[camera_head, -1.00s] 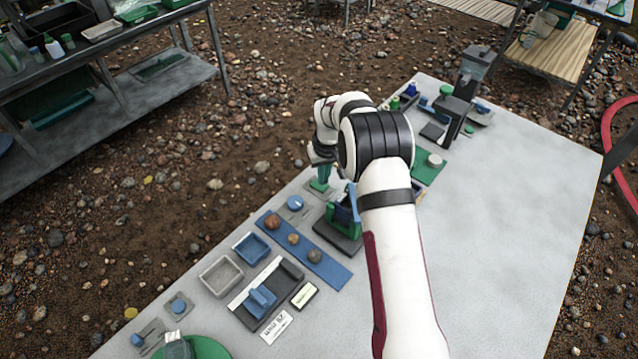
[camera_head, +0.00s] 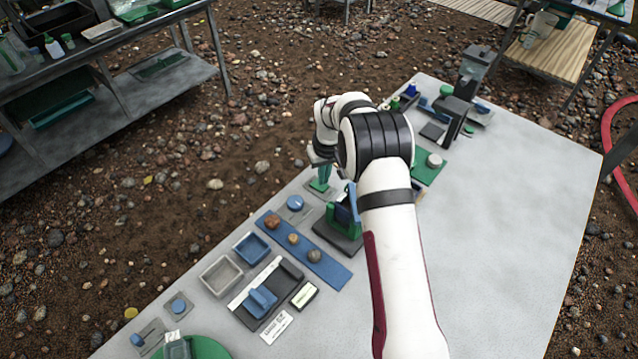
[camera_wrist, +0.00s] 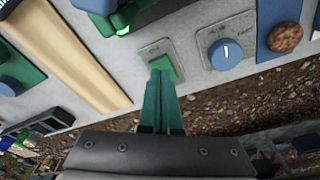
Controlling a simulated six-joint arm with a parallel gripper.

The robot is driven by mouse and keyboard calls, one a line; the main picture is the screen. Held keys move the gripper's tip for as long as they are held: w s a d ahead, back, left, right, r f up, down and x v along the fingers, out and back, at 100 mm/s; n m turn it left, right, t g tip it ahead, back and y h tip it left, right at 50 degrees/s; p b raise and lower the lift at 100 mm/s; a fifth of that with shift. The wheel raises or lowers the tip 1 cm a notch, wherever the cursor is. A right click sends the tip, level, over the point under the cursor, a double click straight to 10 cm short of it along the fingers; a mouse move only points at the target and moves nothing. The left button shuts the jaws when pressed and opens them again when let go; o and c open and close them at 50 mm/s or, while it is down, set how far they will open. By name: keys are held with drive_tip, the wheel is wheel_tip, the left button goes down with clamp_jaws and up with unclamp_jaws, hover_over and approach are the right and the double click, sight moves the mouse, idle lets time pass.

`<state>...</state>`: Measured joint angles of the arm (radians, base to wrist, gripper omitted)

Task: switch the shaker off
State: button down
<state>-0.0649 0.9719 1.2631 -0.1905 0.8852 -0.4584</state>
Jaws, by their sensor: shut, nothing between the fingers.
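The shaker appears to be the green and blue device on a dark base (camera_head: 338,236), beside my arm in the head view; my arm partly hides it. A green switch (camera_wrist: 163,64) on a small grey plate with a label shows in the wrist view. My gripper (camera_wrist: 161,84) is shut and empty, with its green fingers pointing at this switch. The fingertips overlap the switch's near edge in the picture; I cannot tell whether they touch it. In the head view my gripper (camera_head: 320,178) is over the table's far left edge.
A blue dial knob (camera_wrist: 226,54) on a labelled plate is just right of the switch in the wrist view. A blue strip (camera_head: 325,267) with several stones lies nearby. Blue (camera_head: 251,248) and grey (camera_head: 221,274) trays stand farther left. The table's right side is clear.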

sight(324, 187)
drive_tip(key=shift+f, duration=0.85)
drive_tip(key=shift+r, duration=3.55)
drive_tip(key=s+d+r+m+g, duration=0.1)
drive_tip(key=s+r+m, duration=0.1)
drive_tip(key=s+r, duration=0.65)
drive_tip(key=s+r+m, duration=0.2)
drive_tip(key=s+r, duration=0.4)
drive_tip(key=s, duration=0.5)
drive_tip(key=s+f+m+g+y, duration=0.1)
drive_tip(key=s+m, duration=0.3)
drive_tip(key=s, duration=1.7)
drive_tip(key=shift+a+f+m, duration=0.2)
drive_tip(key=shift+m, duration=0.1)
